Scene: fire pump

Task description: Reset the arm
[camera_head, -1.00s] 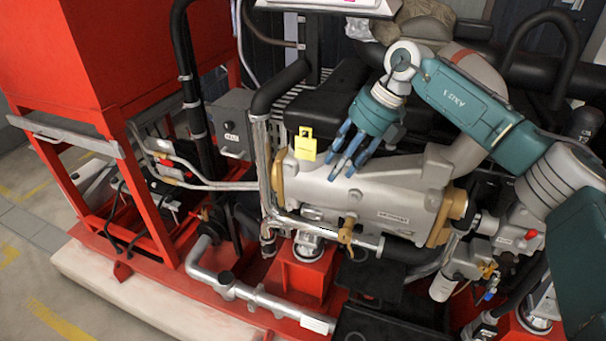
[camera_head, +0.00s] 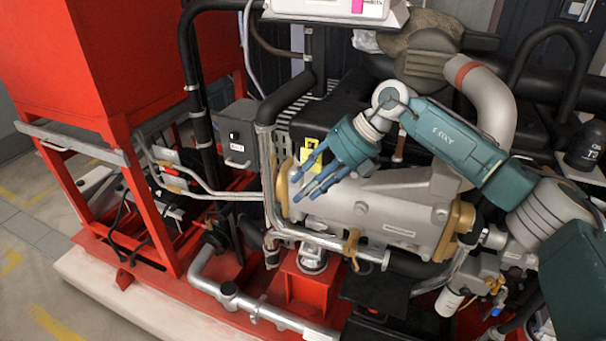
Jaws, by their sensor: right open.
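My right arm comes in from the right edge in the camera_head view, over the grey metal engine part (camera_head: 400,208) of the fire pump. My right gripper (camera_head: 303,184) has blue fingers, spread open and empty, pointing down and left. It is in front of the left end of the grey part and close to a yellow tag (camera_head: 309,147), which its fingers partly cover. I cannot tell whether the fingers touch anything. My left gripper is not in view.
A large red tank (camera_head: 95,65) on a red frame stands at the left. A grey control box (camera_head: 237,135) and silver pipes (camera_head: 215,283) lie left of the gripper. A black curved hose (camera_head: 548,32) and black pipes crowd the back right. Free floor (camera_head: 30,245) shows at the lower left.

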